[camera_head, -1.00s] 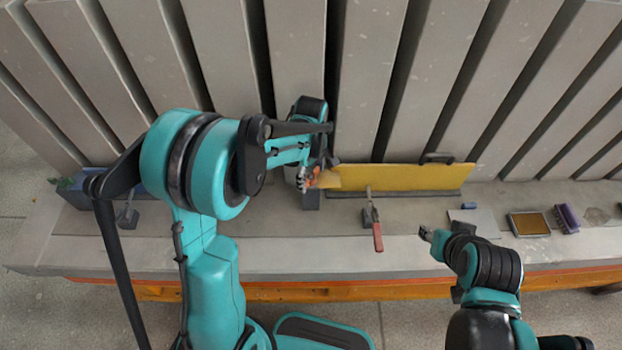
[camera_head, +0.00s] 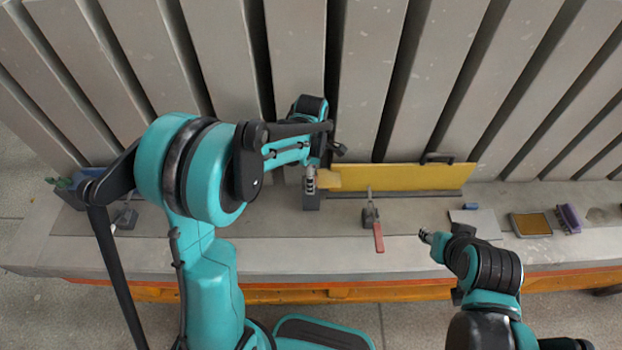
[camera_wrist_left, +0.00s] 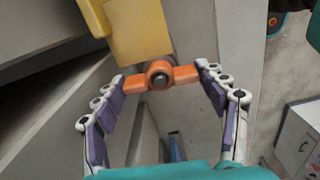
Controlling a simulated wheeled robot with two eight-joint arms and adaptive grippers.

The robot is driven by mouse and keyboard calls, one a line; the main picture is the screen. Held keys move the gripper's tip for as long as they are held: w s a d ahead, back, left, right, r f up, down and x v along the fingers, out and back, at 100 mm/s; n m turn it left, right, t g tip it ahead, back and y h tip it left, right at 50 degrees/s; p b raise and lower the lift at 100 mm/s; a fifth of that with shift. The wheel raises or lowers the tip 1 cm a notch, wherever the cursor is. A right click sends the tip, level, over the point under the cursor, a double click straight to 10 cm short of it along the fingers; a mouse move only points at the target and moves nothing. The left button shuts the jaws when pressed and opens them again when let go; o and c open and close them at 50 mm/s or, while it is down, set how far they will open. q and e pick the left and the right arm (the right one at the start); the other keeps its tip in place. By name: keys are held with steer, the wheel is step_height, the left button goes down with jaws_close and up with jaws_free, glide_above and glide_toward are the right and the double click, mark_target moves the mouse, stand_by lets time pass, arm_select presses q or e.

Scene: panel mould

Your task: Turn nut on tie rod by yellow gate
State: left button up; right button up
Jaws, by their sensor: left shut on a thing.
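An orange wing nut (camera_wrist_left: 158,75) sits on the end of the tie rod (camera_wrist_left: 160,83), at the edge of the yellow gate (camera_wrist_left: 136,28). In the left wrist view my left gripper (camera_wrist_left: 160,80) has one finger against each wing, closed on the nut. In the head view the left gripper (camera_head: 311,181) is at the left end of the yellow gate (camera_head: 400,177), and the nut is hidden there. My right gripper (camera_head: 426,236) is held over the front of the bench, apart from the gate; its jaw opening is too small to judge.
A clamp with a red handle (camera_head: 378,237) stands in front of the gate. A tray with an amber pad (camera_head: 530,224) and a purple brush (camera_head: 569,218) lie at the right. Tall grey panels (camera_head: 380,80) stand behind. The bench front at centre is mostly clear.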

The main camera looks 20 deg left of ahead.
arm_select(q)
steer(key=shift+s+f, duration=0.1)
steer(key=n, duration=0.3)
steer(key=o, duration=1.2)
step_height(320, 180, up, 12)
steer(key=shift+r, duration=0.1)
